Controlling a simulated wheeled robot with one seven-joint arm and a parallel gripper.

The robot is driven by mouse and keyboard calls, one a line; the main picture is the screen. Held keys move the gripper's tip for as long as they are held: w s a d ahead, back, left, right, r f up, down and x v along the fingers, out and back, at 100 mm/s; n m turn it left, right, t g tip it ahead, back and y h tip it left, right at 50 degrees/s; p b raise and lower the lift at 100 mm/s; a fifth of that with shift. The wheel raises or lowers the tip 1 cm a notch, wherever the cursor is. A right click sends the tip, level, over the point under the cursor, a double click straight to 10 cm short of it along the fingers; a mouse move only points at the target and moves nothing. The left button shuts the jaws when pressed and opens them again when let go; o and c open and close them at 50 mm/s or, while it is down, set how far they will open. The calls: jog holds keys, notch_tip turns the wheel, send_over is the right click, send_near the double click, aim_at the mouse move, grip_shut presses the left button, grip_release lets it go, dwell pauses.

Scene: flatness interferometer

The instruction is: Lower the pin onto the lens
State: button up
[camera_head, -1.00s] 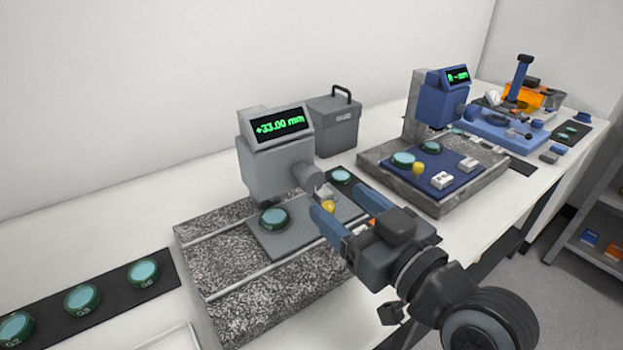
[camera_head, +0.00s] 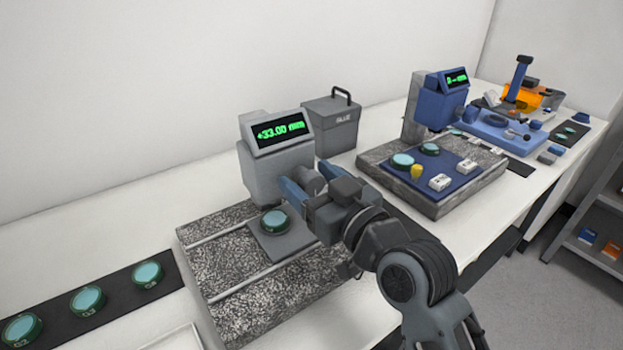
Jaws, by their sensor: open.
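The grey gauge (camera_head: 270,172) stands over a speckled granite base (camera_head: 220,255), and its display (camera_head: 278,133) reads +33.00 mm. A teal lens with a dark green rim (camera_head: 275,221) lies on the grey plate (camera_head: 290,247) below the gauge head. I cannot make out the pin; the gauge's underside and my gripper cover that area. My gripper (camera_head: 303,183) is open, its blue fingers at the round grey knob (camera_head: 308,178) on the gauge's right side. I cannot tell whether the fingers touch the knob. My gripper's body hides the right part of the plate.
Several lenses sit on a black strip (camera_head: 115,300) at the left. A grey box with a handle (camera_head: 331,125) stands behind the gauge. A blue gauge (camera_head: 440,105) with a blue plate (camera_head: 447,178) stands to the right. Shelving (camera_head: 600,215) is at far right.

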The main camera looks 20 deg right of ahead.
jog(key=shift+c, duration=0.4)
jog(key=c, duration=0.9)
jog(key=shift+f+n+b, duration=0.1)
jog(key=shift+n+b, duration=0.2)
jog(key=n+b, duration=0.3)
jog(key=shift+f, duration=0.1)
jog(key=shift+c, duration=0.2)
jog(key=n+b, duration=0.4)
jog(key=n, duration=0.2)
jog(key=shift+a+n, duration=0.15)
jog(key=shift+n, duration=0.25)
jog(key=n+b, duration=0.3)
jog(key=n, duration=0.2)
jog(key=shift+f+b, duration=0.1)
jog(key=shift+b, duration=0.3)
jog(key=n+b, duration=0.2)
jog(key=n, duration=0.3)
jog(key=shift+a+b, duration=0.15)
jog(key=shift+b, duration=0.15)
